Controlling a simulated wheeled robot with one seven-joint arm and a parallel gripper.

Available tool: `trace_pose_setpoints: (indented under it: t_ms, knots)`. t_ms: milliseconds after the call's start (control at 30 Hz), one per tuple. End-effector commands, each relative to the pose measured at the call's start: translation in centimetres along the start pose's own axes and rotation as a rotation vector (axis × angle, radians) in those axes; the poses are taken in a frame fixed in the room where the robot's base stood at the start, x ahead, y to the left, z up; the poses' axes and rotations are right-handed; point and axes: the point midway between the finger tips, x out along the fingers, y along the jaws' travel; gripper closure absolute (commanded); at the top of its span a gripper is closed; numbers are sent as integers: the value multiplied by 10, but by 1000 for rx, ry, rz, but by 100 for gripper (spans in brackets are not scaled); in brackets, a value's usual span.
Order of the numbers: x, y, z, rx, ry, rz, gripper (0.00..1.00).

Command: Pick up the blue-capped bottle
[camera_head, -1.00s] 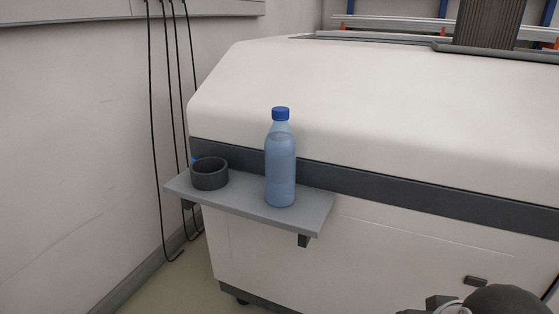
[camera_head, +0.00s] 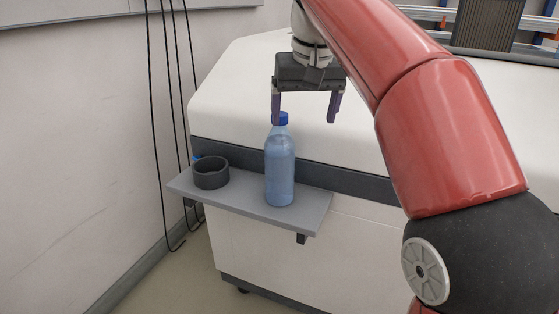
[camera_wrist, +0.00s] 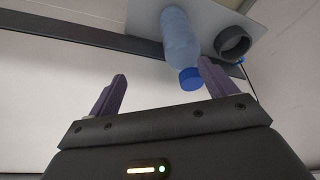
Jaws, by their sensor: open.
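The blue-capped bottle (camera_head: 280,168) is clear blue and stands upright on a small grey shelf (camera_head: 245,205). My gripper (camera_head: 305,118) is open and empty, above and slightly right of the bottle in the head view. Its left finger overlaps the blue cap there; whether they touch I cannot tell. In the wrist view the bottle (camera_wrist: 179,40) appears beyond the fingers, with its cap near the right finger. My gripper (camera_wrist: 164,84) has nothing between its fingers there.
A dark round cup (camera_head: 211,173) stands on the shelf left of the bottle. A small blue thing shows behind it. The shelf is fixed to a large white machine (camera_head: 250,90). Black cables (camera_head: 160,130) hang along the wall at left.

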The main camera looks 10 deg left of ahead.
Motion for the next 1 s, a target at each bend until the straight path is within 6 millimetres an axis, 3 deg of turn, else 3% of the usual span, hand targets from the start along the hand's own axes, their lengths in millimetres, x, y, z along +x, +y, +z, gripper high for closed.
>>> trace_pose_setpoints:
  t_ms: [100, 233, 567, 833, 1000]
  knots:
    - [-2, -20, -14, -26, -11, 1, 16]
    - [-1, -31, -19, -38, -17, 2, 16]
    - [27, -34, -20, -39, -19, 2, 16]
    - [67, -40, -26, -39, -19, 2, 16]
    - [76, -40, -26, -40, -16, 2, 16]
